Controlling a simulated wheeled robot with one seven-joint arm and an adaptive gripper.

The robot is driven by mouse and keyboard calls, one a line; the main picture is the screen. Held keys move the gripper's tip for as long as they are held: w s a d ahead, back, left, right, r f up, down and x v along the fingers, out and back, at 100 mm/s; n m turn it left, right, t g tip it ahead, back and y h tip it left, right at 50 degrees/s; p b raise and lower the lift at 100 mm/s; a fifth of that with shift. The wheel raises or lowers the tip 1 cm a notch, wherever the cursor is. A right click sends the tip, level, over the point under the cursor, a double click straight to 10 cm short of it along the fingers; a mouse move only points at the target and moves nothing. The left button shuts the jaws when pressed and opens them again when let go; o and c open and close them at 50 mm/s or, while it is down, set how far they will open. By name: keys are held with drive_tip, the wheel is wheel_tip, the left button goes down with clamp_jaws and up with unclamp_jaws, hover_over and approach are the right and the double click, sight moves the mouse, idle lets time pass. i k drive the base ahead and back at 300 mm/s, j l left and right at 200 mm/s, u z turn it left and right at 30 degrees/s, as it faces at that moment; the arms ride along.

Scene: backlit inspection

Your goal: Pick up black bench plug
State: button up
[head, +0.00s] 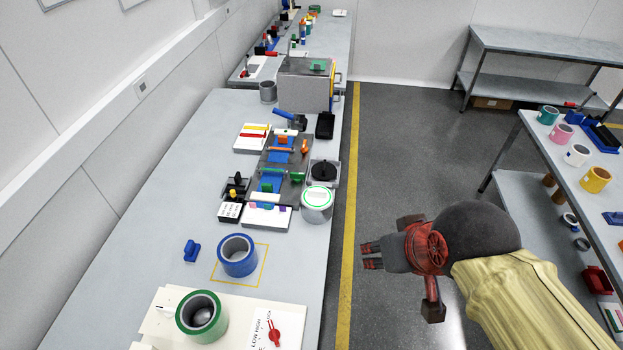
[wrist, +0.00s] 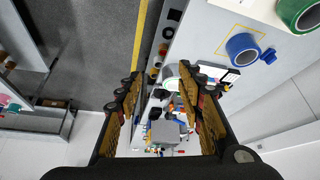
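Several black pieces stand on the long grey bench in the head view. A small black upright piece (head: 237,179) stands at the left of the cluster, by a white block with dots. A round black knob-topped piece (head: 324,170) sits on a grey square base at the right edge. I cannot tell for certain which is the black bench plug. My gripper (head: 368,256) is out over the floor, right of the bench edge and apart from these pieces. In the wrist view my gripper (wrist: 166,104) is open and empty, with the distant cluster seen between its fingers.
A blue ring roll (head: 237,262), a small blue piece (head: 190,251) and a green ring roll (head: 201,317) are on the near bench. A grey box (head: 306,85) stands behind the cluster. A side table (head: 532,122) with coloured cups is at right. The aisle floor is clear.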

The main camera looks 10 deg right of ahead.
sight(324, 170)
drive_tip(key=i+l, duration=0.25)
drive_tip(key=i, duration=0.25)
drive_tip(key=i+l, duration=0.25)
drive_tip(key=i, duration=0.2)
drive_tip(key=i+l+u, duration=0.1)
drive_tip(key=i+l, duration=0.15)
drive_tip(key=i, duration=0.25)
